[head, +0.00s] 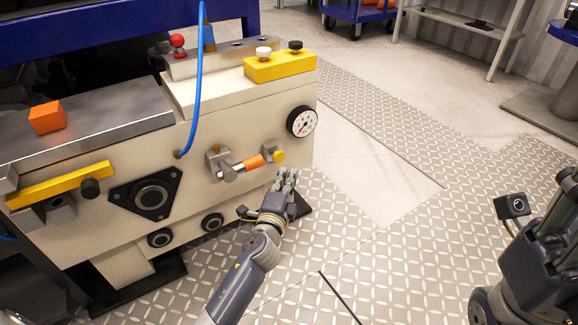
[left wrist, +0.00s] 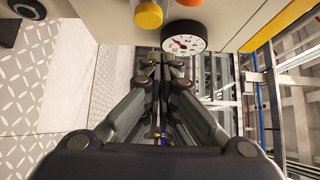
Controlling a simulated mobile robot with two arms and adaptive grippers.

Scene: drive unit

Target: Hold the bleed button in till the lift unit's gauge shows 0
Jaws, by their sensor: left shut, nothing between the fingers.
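The bleed button looks to be the round yellow knob (head: 279,156) on the cream front of the drive unit, right of an orange-handled lever. It also shows at the top of the left wrist view (left wrist: 148,14). The white dial gauge (head: 302,121) is above and right of it; in the left wrist view the gauge (left wrist: 184,41) has a red needle, but its numbers are too small to read. My left gripper (head: 288,173) is shut and empty, its fingertips just below the button and seemingly apart from it. My right gripper (head: 569,187) is cut by the right edge.
The orange-handled lever (head: 250,163) sticks out close left of the button. A blue hose (head: 198,80) hangs down the unit's front. A yellow block (head: 280,67) with black and white knobs sits on top. The plated floor (head: 400,230) to the right is clear.

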